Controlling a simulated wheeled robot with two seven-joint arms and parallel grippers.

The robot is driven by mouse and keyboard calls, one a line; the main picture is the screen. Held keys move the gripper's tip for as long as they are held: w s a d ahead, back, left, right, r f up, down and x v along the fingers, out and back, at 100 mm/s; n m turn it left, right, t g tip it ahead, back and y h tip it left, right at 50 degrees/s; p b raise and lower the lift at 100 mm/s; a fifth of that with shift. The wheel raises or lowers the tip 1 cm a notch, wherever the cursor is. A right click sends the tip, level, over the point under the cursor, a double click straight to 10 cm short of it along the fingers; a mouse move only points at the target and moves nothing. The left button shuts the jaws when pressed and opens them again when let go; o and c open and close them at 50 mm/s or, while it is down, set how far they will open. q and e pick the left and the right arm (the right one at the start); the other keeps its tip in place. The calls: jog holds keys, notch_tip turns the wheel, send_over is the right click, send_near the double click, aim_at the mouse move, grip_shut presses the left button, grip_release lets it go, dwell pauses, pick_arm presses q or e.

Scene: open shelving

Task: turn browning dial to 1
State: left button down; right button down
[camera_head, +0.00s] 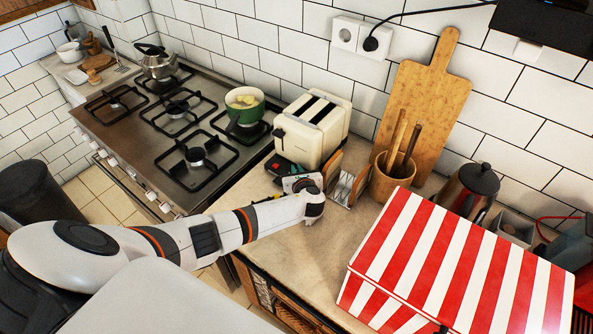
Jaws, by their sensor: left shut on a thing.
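The cream toaster (310,132) stands on the counter beside the stove, with its lever on the end facing me. My left arm reaches in from the left, and its gripper (288,172) is at the toaster's lower front end. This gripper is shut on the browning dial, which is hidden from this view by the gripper. The dial's setting cannot be read. My right gripper is not in view.
The stove (150,133) with a green pot (245,105) and a kettle (157,62) is left of the toaster. A utensil pot (389,181), a wooden board (425,95) and a red-and-white striped box (440,262) are to the right. Some counter (310,240) is clear.

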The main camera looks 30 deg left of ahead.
pick_arm(q)
jog(key=shift+s+d+f, duration=0.15)
jog(key=shift+s+f, duration=0.05)
jog(key=shift+f, duration=0.15)
jog(key=c, duration=1.5)
grip_release()
jog(key=shift+w+r, duration=0.1)
jog(key=shift+w, duration=0.05)
jog(key=shift+r, duration=0.1)
jog(key=shift+a, duration=0.2)
